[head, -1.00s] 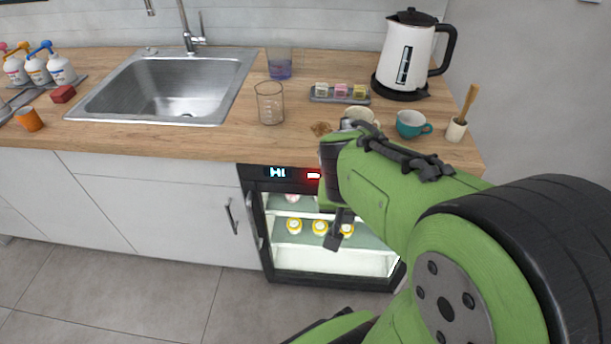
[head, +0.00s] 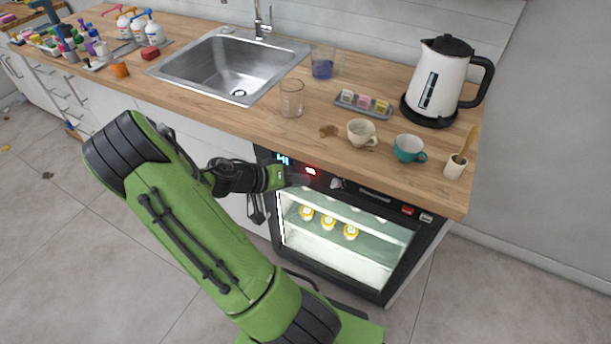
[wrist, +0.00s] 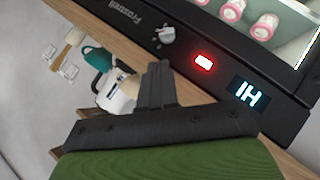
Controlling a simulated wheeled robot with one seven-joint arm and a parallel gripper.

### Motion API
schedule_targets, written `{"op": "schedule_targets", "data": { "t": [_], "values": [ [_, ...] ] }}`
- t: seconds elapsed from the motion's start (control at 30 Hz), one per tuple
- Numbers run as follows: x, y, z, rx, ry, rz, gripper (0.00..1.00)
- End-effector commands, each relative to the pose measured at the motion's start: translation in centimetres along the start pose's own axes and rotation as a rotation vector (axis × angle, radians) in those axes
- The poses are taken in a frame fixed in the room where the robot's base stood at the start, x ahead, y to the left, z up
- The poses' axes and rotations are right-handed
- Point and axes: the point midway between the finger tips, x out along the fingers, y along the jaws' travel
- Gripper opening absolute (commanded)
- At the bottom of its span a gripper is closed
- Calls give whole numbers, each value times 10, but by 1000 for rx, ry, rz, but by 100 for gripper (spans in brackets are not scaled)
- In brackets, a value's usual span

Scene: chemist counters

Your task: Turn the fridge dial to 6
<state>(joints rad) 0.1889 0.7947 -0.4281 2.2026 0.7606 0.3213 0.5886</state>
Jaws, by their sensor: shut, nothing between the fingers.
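The fridge (head: 375,275) is a black, lit, glass-fronted unit under the counter. Its light-coloured dial (head: 337,183) sits on the top panel, right of the red light (head: 311,171) and the blue display (head: 283,160). In the wrist view the dial (wrist: 166,35) is above the fingertips, and the display (wrist: 249,96) reads HI, turned over. The dial's setting is too small to read. My gripper (head: 302,179) is shut and empty, left of the dial at the panel. The wrist view shows its closed fingers (wrist: 160,72) apart from the dial.
The wooden counter edge (head: 405,182) overhangs the panel. A beige cup (head: 361,132), a teal cup (head: 408,148) and a mortar (head: 456,166) stand above the fridge. A door handle (head: 257,209) sticks out left of the fridge. Several yellow-lidded jars (head: 328,223) stand inside.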

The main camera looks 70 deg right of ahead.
Motion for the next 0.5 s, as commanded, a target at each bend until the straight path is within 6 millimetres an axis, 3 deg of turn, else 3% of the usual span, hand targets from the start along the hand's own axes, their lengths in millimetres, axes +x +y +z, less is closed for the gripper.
{"op": "schedule_targets", "data": {
  "t": [0.17, 0.5],
  "values": [
    [12, 1, 0, 3, 4, 14, 0],
    [81, 1, 1, 3, 2, 13, 0]
  ]
}}
